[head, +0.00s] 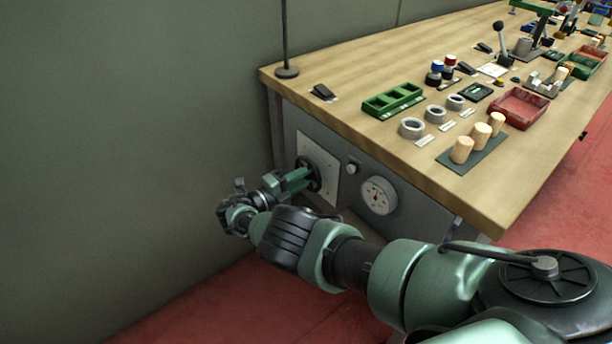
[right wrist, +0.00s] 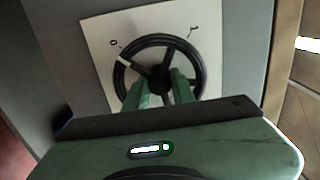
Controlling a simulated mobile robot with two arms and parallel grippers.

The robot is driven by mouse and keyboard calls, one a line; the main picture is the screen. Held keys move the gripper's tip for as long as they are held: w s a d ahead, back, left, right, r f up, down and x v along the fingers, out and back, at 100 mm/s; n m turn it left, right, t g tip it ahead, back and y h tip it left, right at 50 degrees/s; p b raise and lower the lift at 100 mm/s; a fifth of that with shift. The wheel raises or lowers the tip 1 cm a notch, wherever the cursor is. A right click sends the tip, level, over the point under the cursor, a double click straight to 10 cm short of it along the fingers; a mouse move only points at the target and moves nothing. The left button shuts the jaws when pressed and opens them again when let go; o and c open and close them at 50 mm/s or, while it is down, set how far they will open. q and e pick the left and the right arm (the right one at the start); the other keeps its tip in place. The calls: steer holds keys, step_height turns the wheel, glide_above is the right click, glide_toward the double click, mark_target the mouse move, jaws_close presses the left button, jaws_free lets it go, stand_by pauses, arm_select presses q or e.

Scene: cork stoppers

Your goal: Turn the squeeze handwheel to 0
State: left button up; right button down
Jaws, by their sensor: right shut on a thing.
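The squeeze handwheel (head: 313,172) is a black spoked wheel on a pale plate (head: 326,163) on the bench's front panel. In the right wrist view the handwheel (right wrist: 201,66) shows a white mark on its upper-left rim, close to the plate's 0 (right wrist: 113,44) and slightly below it. A 1 (right wrist: 192,28) is printed at the upper right. My right gripper (head: 301,180) is at the wheel, its green fingers (right wrist: 160,92) around the hub area and shut on it. The fingers hide part of the wheel's lower half. My left gripper is not in view.
A round dial gauge (head: 378,195) and a small knob (head: 351,169) sit right of the wheel. The wooden bench top (head: 340,88) above carries a green tray (head: 392,101), grey rings, corks (head: 462,150) and a red tray (head: 519,108). A grey wall (head: 130,150) stands at left.

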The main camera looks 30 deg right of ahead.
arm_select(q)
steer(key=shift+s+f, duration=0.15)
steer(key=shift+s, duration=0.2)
arm_select(e)
steer(key=shift+s+f, duration=0.1)
steer(key=shift+f, duration=0.05)
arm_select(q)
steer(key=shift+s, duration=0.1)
arm_select(e)
steer(key=c, duration=1.5)
jaws_free()
steer(key=shift+o, duration=0.2)
steer(key=shift+a, duration=0.1)
